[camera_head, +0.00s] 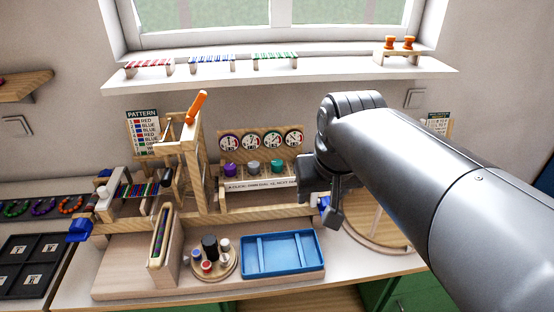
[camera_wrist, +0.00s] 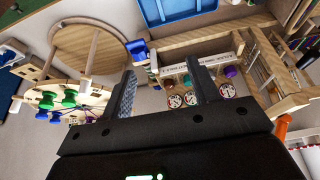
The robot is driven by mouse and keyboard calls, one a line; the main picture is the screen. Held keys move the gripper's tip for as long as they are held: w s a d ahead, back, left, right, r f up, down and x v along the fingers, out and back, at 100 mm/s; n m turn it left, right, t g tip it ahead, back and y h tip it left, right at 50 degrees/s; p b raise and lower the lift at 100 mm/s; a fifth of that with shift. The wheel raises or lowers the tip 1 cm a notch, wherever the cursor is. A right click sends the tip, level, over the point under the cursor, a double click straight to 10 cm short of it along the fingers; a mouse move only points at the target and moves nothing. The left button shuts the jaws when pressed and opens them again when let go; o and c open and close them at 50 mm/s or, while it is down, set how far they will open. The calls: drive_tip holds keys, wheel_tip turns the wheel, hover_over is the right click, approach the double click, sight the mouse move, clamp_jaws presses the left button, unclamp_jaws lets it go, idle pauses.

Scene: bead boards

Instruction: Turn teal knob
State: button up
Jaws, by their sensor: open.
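The teal-green knob (camera_head: 276,166) is on a wooden dial board (camera_head: 262,136), under the row of round dials. A grey knob (camera_head: 253,167) and a purple knob (camera_head: 230,169) sit to its left. My gripper (camera_head: 322,192) is at the right end of the board, apart from the teal knob. In the wrist view my gripper (camera_wrist: 162,88) is open with nothing between its fingers. The teal knob (camera_wrist: 187,79) shows there just left of the right finger, which covers part of the board. Any knob under the rightmost dial is hidden in the head view.
A tall wooden frame with an orange handle (camera_head: 197,106) stands left of the board. A blue tray (camera_head: 283,271) and a round bead holder (camera_head: 213,265) are in front. A round wooden board (camera_head: 380,228) lies to the right, partly behind my arm.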

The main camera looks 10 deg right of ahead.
drive_tip(key=w+a+r+g, duration=0.2)
drive_tip(key=w+r, duration=0.1)
drive_tip(key=w, duration=1)
drive_tip(key=g, duration=0.2)
approach(277, 162)
drive_tip(key=shift+m, duration=0.4)
drive_tip(key=f, duration=0.8)
drive_tip(key=shift+w+f, duration=0.25)
drive_tip(key=shift+f, duration=0.15)
drive_tip(key=c, duration=1)
drive_tip(key=shift+o, duration=0.2)
drive_tip(key=shift+n, duration=0.3)
